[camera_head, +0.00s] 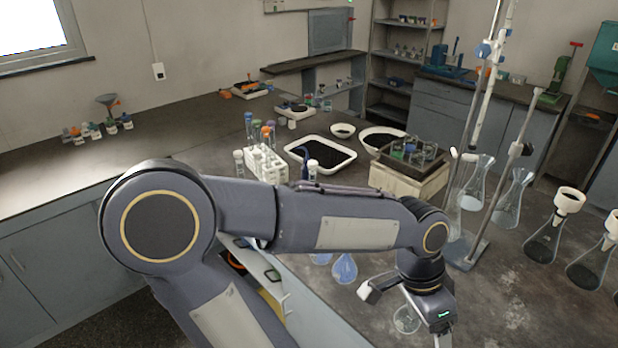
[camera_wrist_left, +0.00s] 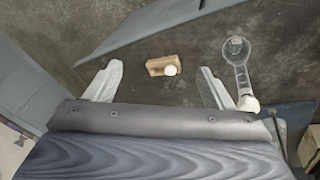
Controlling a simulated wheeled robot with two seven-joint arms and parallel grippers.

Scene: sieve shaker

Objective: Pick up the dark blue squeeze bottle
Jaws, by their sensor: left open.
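A dark blue, bent-necked shape (camera_head: 304,161), which looks like the squeeze bottle, stands beside the white-rimmed tray on the bench in the head view. Its lower part is hidden behind my left arm. My left gripper (camera_head: 405,317) is well to the right of it and nearer, low over the front part of the bench. In the left wrist view my left gripper (camera_wrist_left: 160,67) has its fingers wide apart with nothing held between them. The bottle is not visible in the left wrist view. My right gripper is not in view.
A white test tube rack (camera_head: 262,162), a white-rimmed tray (camera_head: 346,152) and a wooden box (camera_head: 410,181) stand near the bottle. A metal stand (camera_head: 482,245) and flasks (camera_head: 545,240) are at right. A glass vessel (camera_wrist_left: 238,62) lies beside one finger in the wrist view.

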